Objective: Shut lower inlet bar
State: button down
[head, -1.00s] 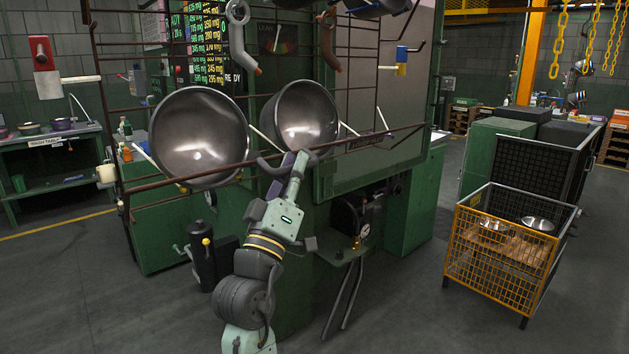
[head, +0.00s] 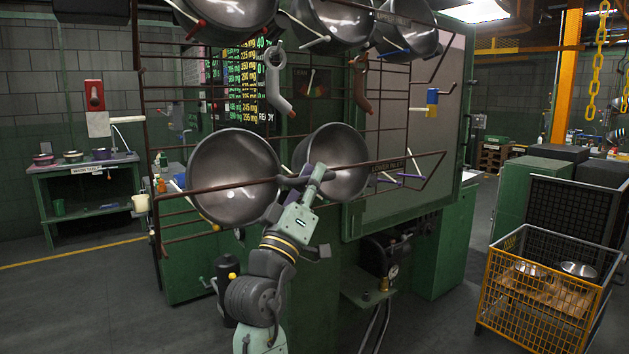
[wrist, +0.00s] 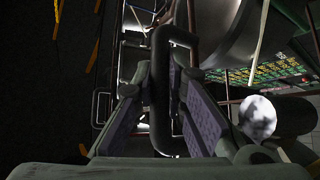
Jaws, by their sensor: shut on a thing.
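The lower inlet bar (head: 226,188) is a thin brown rod running across the front of two steel bowls, a left one (head: 218,160) and a right one (head: 345,150). A "LOWER INLET" label (head: 388,165) shows near its right end. My gripper (head: 302,181) is shut at the bar, between the two bowls. In the wrist view, a dark looped handle (wrist: 161,95) stands between the purple pads of my gripper (wrist: 172,95). How the handle joins the bar is hidden by my fingers.
More steel bowls (head: 335,20) hang above. A green cabinet (head: 455,225) stands behind the rack, a yellow mesh cage (head: 540,300) at right, and a workbench (head: 88,190) at left. Open floor lies at lower left.

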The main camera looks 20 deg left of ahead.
jog(key=c, duration=1.6)
grip_release()
jog(key=v, duration=1.2)
jog(key=shift+d+r, duration=0.1)
